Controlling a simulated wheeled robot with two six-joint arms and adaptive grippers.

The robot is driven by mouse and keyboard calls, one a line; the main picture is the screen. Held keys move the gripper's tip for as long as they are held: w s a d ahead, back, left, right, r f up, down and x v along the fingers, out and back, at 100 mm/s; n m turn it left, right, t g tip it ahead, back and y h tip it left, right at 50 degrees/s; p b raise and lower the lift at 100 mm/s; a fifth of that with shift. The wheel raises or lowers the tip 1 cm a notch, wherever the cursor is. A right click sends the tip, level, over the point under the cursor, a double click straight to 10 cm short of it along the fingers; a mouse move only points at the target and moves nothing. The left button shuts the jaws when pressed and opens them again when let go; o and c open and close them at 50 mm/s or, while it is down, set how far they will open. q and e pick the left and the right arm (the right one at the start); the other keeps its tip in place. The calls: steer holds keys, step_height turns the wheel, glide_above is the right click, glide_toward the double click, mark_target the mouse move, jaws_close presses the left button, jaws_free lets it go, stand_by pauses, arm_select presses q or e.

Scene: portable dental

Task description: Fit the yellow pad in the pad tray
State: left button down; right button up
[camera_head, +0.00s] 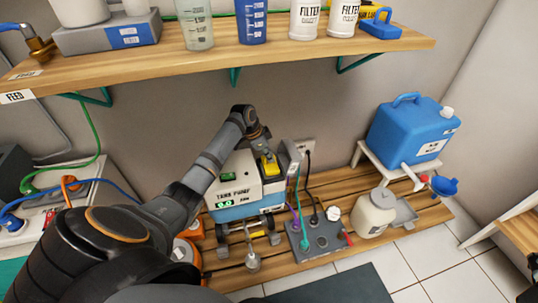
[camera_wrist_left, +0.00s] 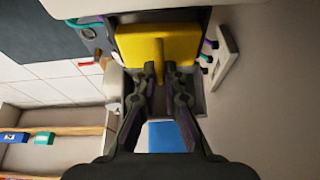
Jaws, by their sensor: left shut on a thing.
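The yellow pad (camera_head: 269,165) is at the upper right part of the white tank pump unit (camera_head: 232,177). My left gripper (camera_head: 264,152) reaches down to it from above. In the left wrist view, the left gripper (camera_wrist_left: 160,75) is shut on the raised rib of the yellow pad (camera_wrist_left: 185,42). A grey walled tray (camera_wrist_left: 192,98), seemingly the pad tray, shows behind the fingers and around the pad. I cannot tell whether the pad is seated in it or held just above. The fingers hide part of the tray. My right gripper is not in view.
A wooden shelf (camera_head: 210,57) with bottles hangs above the arm. A cream jar (camera_head: 373,214) and a blue canister (camera_head: 410,133) stand to the right.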

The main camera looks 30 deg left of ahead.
arm_select(q)
steer(key=shift+f+b, duration=0.35)
steer(key=shift+f, duration=1.05)
steer(key=c, duration=1.4)
jaws_free()
steer(key=v, duration=1.2)
